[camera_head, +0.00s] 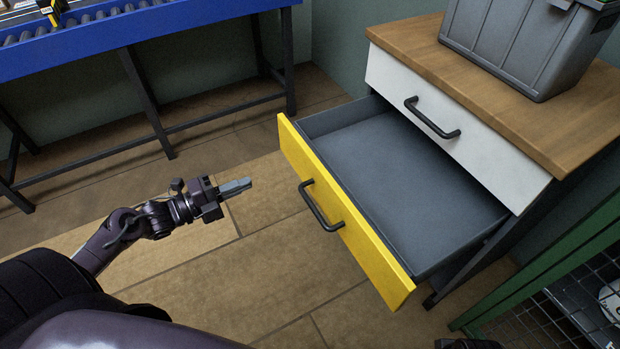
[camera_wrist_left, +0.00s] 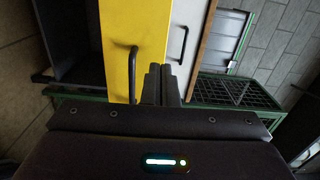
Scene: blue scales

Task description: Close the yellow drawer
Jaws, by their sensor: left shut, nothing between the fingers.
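The yellow drawer (camera_head: 347,215) is pulled well out of the cabinet, and its grey inside is empty. Its black handle (camera_head: 320,206) is on the yellow front. My left gripper (camera_head: 248,184) is shut and empty, to the left of the yellow front and apart from the handle. In the left wrist view the shut fingers (camera_wrist_left: 161,84) point up the picture, over the right part of the yellow front (camera_wrist_left: 147,25), with the handle (camera_wrist_left: 133,75) just left of them. My right gripper is not clearly in view; only a small dark part shows at the bottom edge.
Above the yellow drawer is a shut white drawer (camera_head: 455,124) with a black handle. A grey bin (camera_head: 525,45) stands on the wooden cabinet top (camera_head: 420,45). A blue conveyor table (camera_head: 160,30) is at the upper left. A green wire-mesh frame (camera_head: 545,268) is at the lower right. Open floor lies before the drawer.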

